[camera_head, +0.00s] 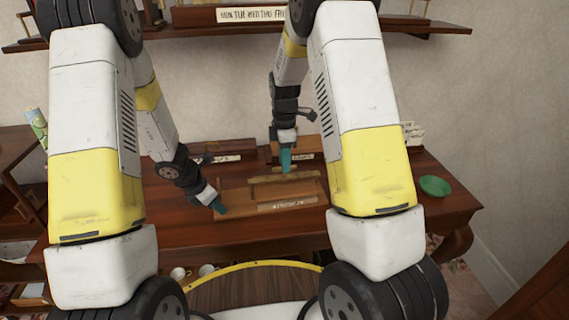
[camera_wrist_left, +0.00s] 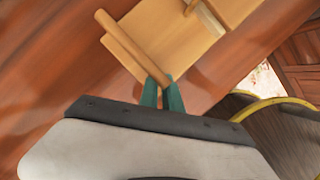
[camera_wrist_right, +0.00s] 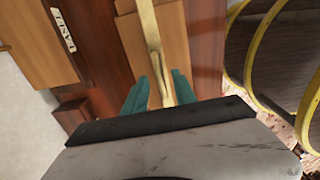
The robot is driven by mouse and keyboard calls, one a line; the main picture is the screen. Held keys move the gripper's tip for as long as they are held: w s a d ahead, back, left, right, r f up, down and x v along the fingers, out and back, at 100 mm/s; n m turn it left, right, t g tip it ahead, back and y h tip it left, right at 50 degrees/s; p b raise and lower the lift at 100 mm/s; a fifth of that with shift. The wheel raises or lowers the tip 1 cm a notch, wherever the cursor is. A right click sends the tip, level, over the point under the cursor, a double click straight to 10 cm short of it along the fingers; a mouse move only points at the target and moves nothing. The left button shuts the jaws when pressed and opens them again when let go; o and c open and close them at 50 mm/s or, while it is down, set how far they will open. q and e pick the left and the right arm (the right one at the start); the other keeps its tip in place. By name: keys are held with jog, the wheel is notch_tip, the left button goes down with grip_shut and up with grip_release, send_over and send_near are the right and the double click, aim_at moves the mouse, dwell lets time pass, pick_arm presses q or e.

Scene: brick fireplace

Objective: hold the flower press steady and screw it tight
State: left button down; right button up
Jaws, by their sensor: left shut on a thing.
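The flower press (camera_head: 238,201) is a flat, light wooden block on the desk, with a wooden bar (camera_head: 286,177) across its top. It also shows in the left wrist view (camera_wrist_left: 165,32) and the right wrist view (camera_wrist_right: 172,40). My left gripper (camera_head: 219,207) is shut on the near end of the raised wooden strip (camera_wrist_left: 128,45) along the press's left side; its fingertips (camera_wrist_left: 162,92) are close together there. My right gripper (camera_head: 286,160) is above the press. In the right wrist view its fingers (camera_wrist_right: 157,92) are apart, either side of the bar (camera_wrist_right: 149,28); contact is unclear.
The dark red wooden desk (camera_head: 440,205) carries a green dish (camera_head: 434,186) at the right. Labelled wooden boxes stand behind the press; one label (camera_wrist_right: 63,29) shows in the right wrist view. A wall shelf (camera_head: 430,25) runs above. Cups (camera_head: 179,273) are low in front.

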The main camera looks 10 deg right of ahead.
jog(key=shift+f, duration=0.5)
jog(key=shift+c, duration=0.4)
grip_shut()
